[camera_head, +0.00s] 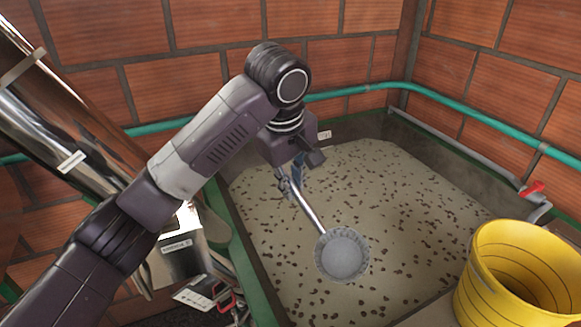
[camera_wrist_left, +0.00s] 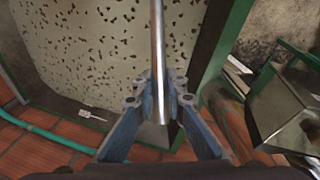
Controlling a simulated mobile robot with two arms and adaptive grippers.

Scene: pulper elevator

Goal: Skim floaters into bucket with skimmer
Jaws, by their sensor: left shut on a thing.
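The skimmer (camera_head: 342,254) has a round, pale grey mesh head and a thin metal handle. Its head is over or at the surface of the tank's liquid; I cannot tell how deep. My left gripper (camera_head: 290,180) is shut on the skimmer's handle, which also runs upward between the blue fingers (camera_wrist_left: 158,105) in the left wrist view. Many dark brown floaters (camera_head: 420,215) are scattered over the pale liquid. The yellow bucket (camera_head: 483,290) stands at the lower right, apart from the skimmer; its inside is mostly in shadow. My right gripper is not in view.
The tank has a dark wall and a green rim (camera_head: 247,270). A shiny metal tube (camera_head: 70,110) and a metal box (camera_head: 180,255) stand at left.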

